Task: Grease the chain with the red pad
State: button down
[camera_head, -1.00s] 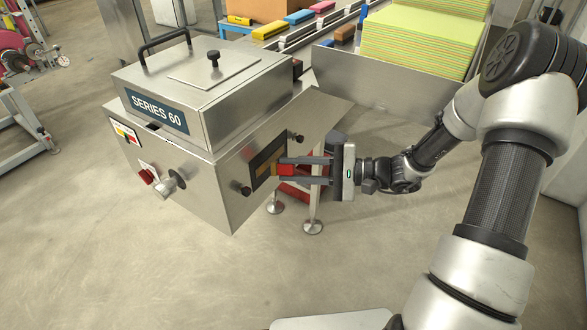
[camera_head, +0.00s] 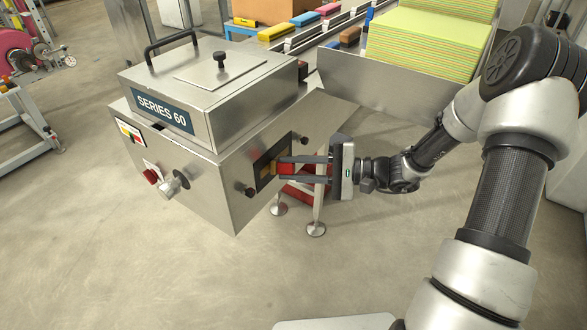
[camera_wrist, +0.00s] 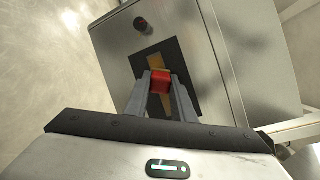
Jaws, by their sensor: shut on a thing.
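A steel machine marked SERIES 60 (camera_head: 205,187) stands at the left centre. Its side has a dark rectangular opening (camera_head: 261,183) with a brass-coloured strip, likely the chain (camera_wrist: 154,65), across it. My gripper (camera_head: 284,168) is shut on the red pad (camera_head: 286,170), which it holds at this opening. In the wrist view the red pad (camera_wrist: 160,81) sits between my fingertips, over the strip's lower part. The pad looks close against the strip, but I cannot tell whether it touches. The pad's front face is hidden.
Black knobs (camera_head: 250,192) stick out beside the opening. A red item (camera_head: 303,191) lies under the machine behind my gripper, near its metal legs (camera_head: 316,229). A conveyor with coloured packs (camera_head: 277,33) and a yellow-green stack (camera_head: 430,38) stand behind. The floor in front is clear.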

jog(key=w+d, duration=0.4)
jog(key=w, duration=0.1)
jog(key=shift+w+d+r+b, duration=0.15)
jog(key=shift+w+d+b, duration=0.1)
jog(key=shift+w+b, duration=0.2)
jog(key=shift+s, duration=0.1)
jog(key=shift+s+a+p, duration=0.25)
jog(key=shift+s+a, duration=0.95)
jog(key=shift+s, duration=0.3)
jog(key=shift+s+a+p, duration=0.25)
jog(key=shift+s+a, duration=0.95)
jog(key=shift+s, duration=0.25)
jog(key=s+d, duration=0.3)
jog(key=d, duration=0.2)
jog(key=shift+s+p, duration=0.3)
jog(key=shift+p, duration=0.1)
jog(key=shift+s+d, duration=0.95)
jog(key=shift+d, duration=0.2)
